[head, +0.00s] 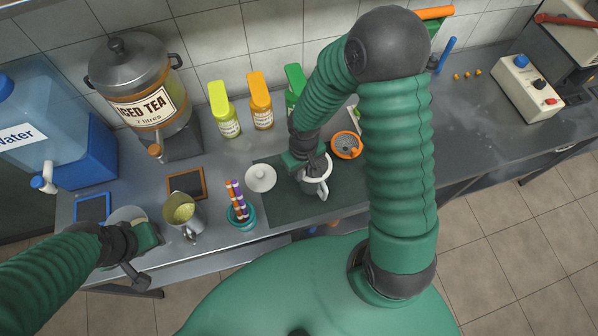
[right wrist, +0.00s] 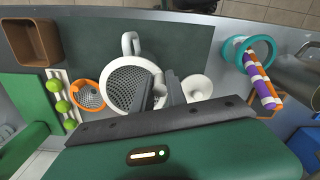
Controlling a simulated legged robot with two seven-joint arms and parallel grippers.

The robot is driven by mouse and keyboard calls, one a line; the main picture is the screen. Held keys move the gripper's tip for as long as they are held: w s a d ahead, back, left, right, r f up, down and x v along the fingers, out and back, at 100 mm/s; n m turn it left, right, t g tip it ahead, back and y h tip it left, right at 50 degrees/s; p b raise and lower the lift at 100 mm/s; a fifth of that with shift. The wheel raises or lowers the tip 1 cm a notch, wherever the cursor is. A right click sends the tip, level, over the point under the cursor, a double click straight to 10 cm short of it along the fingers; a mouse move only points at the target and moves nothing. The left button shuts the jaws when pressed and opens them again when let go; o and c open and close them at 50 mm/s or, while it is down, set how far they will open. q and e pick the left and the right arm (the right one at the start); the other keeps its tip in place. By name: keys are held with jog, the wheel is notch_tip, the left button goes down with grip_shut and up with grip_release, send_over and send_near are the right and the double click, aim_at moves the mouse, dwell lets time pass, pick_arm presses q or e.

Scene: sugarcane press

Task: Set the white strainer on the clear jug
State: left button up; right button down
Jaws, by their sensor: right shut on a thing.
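The white strainer (right wrist: 128,88), a pale ring with grey mesh, is below my right gripper (right wrist: 162,92). The gripper is shut on its near edge. In the head view my right gripper (head: 313,172) hides most of the strainer. A pale vessel with a loop handle (head: 322,191), which seems to be the jug, shows there. The loop (right wrist: 130,43) also shows beyond the strainer in the right wrist view. The strainer seems to be over this vessel; I cannot tell whether it rests on it. My left gripper (head: 145,240) is at lower left beside a pale round container (head: 127,214).
An orange strainer (head: 347,145) and a white lid (head: 261,178) flank the vessel on the dark mat (head: 285,215). A teal cup with striped straws (head: 240,214) and a metal pitcher (head: 184,214) stand left. Bottles (head: 225,112) stand behind. The counter at right has free room.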

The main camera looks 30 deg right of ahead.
jog(key=c, duration=1.6)
grip_release()
jog(key=shift+s+f, duration=0.15)
jog(key=o, duration=0.3)
jog(key=shift+o, duration=0.2)
jog(key=shift+a, duration=0.3)
pick_arm(q)
jog(key=shift+w+a+f, duration=0.1)
jog(key=shift+a+f, duration=0.1)
jog(key=shift+a, duration=0.15)
jog(key=shift+d+r, duration=0.1)
jog(key=shift+d, duration=0.15)
pick_arm(e)
jog(key=shift+d, duration=0.25)
pick_arm(q)
jog(key=shift+a, duration=0.1)
pick_arm(e)
jog(key=shift+a, duration=0.1)
